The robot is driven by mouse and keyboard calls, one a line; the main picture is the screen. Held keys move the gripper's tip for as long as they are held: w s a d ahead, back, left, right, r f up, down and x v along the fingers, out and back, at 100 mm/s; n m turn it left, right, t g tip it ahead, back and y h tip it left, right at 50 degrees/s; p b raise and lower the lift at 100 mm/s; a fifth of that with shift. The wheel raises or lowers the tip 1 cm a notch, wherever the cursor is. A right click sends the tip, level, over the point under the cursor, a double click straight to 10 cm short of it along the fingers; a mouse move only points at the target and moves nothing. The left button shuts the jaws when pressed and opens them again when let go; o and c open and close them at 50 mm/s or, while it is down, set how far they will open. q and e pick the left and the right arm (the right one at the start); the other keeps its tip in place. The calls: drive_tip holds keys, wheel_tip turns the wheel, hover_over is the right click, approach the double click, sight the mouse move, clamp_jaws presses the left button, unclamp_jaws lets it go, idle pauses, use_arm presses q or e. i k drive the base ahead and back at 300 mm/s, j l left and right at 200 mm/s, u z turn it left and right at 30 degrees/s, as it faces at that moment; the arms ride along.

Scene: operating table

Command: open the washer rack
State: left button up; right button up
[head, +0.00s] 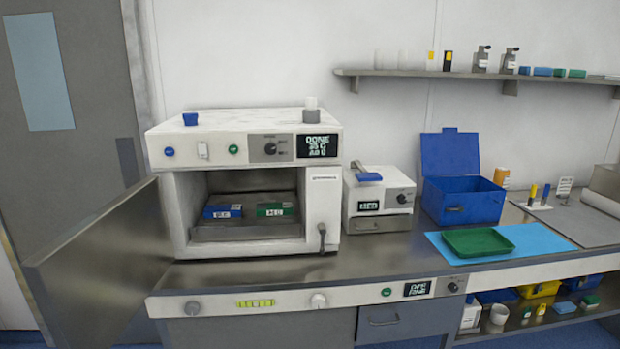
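The washer (320,195) is a white box on the counter with its metal door (105,265) swung wide open to the left. Its display (317,146) reads "DONE" on the top line. Inside the chamber, a dark metal rack (246,232) sits low. A blue block with a white label (222,212) and a green block with a white label (274,209) are on the rack. The rack appears to be within the chamber. Neither of my grippers shows in the head view.
A small white device with a blue handle (370,177) stands right of the washer. Further right are an open blue box (468,205) and a green tray (478,242) on a light blue mat (540,238). The open door takes up the space at the counter's left. A wall shelf (430,74) holds several small items.

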sight(249, 229)
drive_tip(key=i+j+z, duration=0.1)
drive_tip(key=j, duration=0.9)
drive_tip(key=i+j+z, duration=0.1)
drive_tip(key=j, duration=0.9)
drive_tip(key=i+j+z, duration=0.1)
drive_tip(key=j, duration=0.9)
